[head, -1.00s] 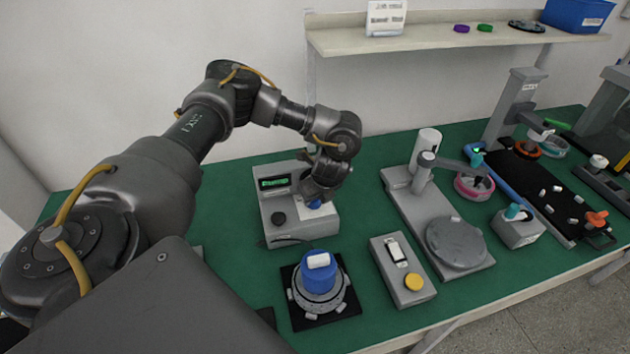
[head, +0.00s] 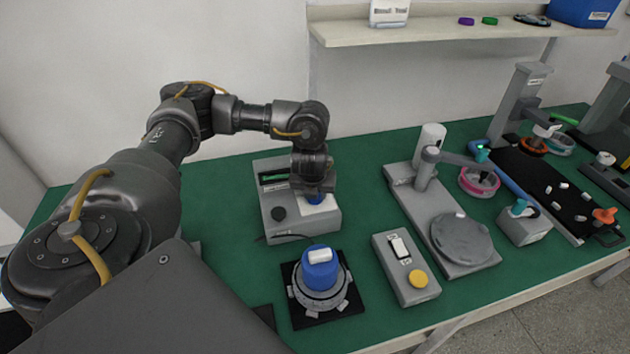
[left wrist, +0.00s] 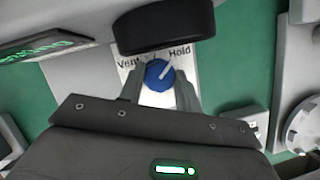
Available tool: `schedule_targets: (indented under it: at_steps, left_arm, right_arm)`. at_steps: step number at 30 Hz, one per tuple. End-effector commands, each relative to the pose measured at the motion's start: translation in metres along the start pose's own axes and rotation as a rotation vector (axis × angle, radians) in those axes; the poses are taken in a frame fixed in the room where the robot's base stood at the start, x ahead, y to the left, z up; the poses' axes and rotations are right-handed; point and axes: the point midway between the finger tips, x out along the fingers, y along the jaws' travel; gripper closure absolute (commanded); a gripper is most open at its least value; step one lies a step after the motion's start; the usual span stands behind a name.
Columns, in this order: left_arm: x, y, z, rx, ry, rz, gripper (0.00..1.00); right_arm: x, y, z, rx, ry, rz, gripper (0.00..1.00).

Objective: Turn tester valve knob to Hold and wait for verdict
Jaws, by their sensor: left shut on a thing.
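The grey tester (head: 296,226) stands on the green bench, with a green-lit display (head: 273,178) and a dark round knob (head: 278,214) on its top. Its blue valve knob (left wrist: 158,75) sits on a white label plate between the words Vent and Hold. The knob's white pointer line aims up and right, toward Hold. My left gripper (left wrist: 160,82) is shut on the blue knob, one finger on each side. My right gripper is not in view.
A hub motor with a blue cap (head: 320,270) sits on a black pad in front of the tester. A grey box with a yellow button (head: 418,278) and a round-plate stand (head: 462,240) are to the right. A shelf (head: 440,33) hangs behind.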

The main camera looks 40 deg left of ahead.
Motion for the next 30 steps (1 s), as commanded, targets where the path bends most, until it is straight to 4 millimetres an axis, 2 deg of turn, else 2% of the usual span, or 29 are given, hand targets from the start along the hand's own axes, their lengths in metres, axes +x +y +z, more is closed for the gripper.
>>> schedule_targets:
  at_steps: [17,18,20,30]
  left_arm:
    - [-0.0003,0.0004,0.0014,0.029,-0.003,-0.011,0.89]
    - [-0.0003,0.0003,0.0014,0.029,-0.003,-0.011,0.64]
    - [-0.0003,0.0002,0.0013,0.029,-0.003,-0.012,0.57]
    - [-0.0060,-0.0009,0.0015,0.030,-0.001,-0.014,0.57]
  right_arm:
    - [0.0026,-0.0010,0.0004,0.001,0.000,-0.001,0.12]
    - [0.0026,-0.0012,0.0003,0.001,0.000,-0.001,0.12]
    - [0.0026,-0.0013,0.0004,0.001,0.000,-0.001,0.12]
    - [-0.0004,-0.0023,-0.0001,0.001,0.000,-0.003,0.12]
